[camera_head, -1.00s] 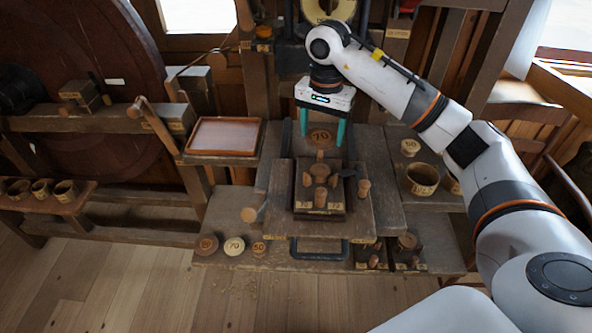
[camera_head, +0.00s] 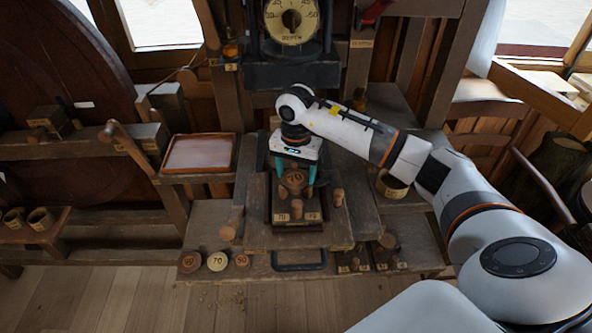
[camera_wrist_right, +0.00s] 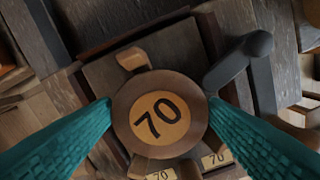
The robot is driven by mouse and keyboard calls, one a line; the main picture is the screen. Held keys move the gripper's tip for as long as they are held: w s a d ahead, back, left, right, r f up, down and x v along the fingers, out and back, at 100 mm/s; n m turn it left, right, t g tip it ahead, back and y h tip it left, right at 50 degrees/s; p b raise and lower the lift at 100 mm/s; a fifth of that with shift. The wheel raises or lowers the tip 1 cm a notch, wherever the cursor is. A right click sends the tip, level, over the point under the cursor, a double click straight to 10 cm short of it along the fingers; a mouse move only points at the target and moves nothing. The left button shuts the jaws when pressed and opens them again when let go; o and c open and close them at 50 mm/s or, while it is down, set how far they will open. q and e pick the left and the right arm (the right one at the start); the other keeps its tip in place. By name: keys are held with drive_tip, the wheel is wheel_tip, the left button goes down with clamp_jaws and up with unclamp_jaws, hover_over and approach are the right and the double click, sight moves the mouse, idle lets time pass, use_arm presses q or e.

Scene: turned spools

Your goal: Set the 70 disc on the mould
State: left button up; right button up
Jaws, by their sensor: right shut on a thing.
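The 70 disc (camera_head: 294,181), a round brown wooden disc with a pale centre marked 70, is held between the teal fingers of my right gripper (camera_head: 295,184). In the right wrist view the disc (camera_wrist_right: 159,115) lies flat across the view, with a finger at each side. The mould (camera_head: 298,226) is a dark square block with wooden pegs and 70 labels on its front edge. The disc is over the mould's rear part and hides its middle. I cannot tell whether the disc touches it. My left gripper is out of view.
A dark lever (camera_wrist_right: 240,60) shows beside the mould in the wrist view. Wooden pegs (camera_head: 338,197) stand beside it. Loose discs, one a pale 70 (camera_head: 217,261), lie on the lower shelf. A shallow tray (camera_head: 235,150) is at left, a dial (camera_head: 292,20) behind.

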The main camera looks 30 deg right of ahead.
sight(296, 176)
drive_tip(key=shift+f, duration=0.25)
drive_tip(key=o, duration=0.9)
drive_tip(key=shift+o, duration=0.2)
drive_tip(key=shift+r, duration=0.15)
drive_tip(key=shift+r+p, duration=0.25)
drive_tip(key=shift+p, duration=0.05)
drive_tip(key=shift+r+b, duration=0.35)
drive_tip(key=shift+b, duration=0.05)
wheel_tip(296, 176, up, 11)
drive_tip(key=b, duration=0.2)
drive_tip(key=shift+b, duration=0.35)
drive_tip(key=shift+s, duration=0.1)
